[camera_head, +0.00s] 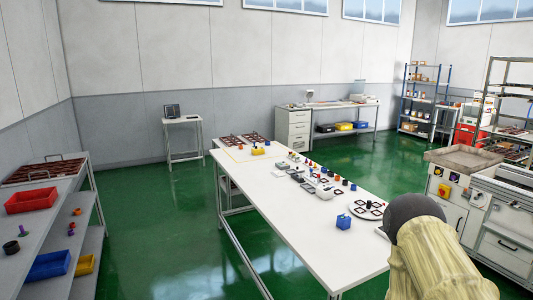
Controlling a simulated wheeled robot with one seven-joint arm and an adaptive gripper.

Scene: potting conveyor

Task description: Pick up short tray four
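Several brown trays are in view, and I cannot tell which is short tray four. Brown trays with raised handles (45,170) lie on the top of the left shelf unit. More brown trays (238,141) lie at the far end of the long white table (325,250), with a small yellow thing (258,151) near them. No number is readable on any tray. My gripper is not in view.
A red bin (31,200) stands on the left shelf unit, with a blue bin (48,265) below. Small parts and a white disc (367,209) line the table's right side. Green floor (165,235) is open between shelf unit and table. Cabinets (505,230) stand at right.

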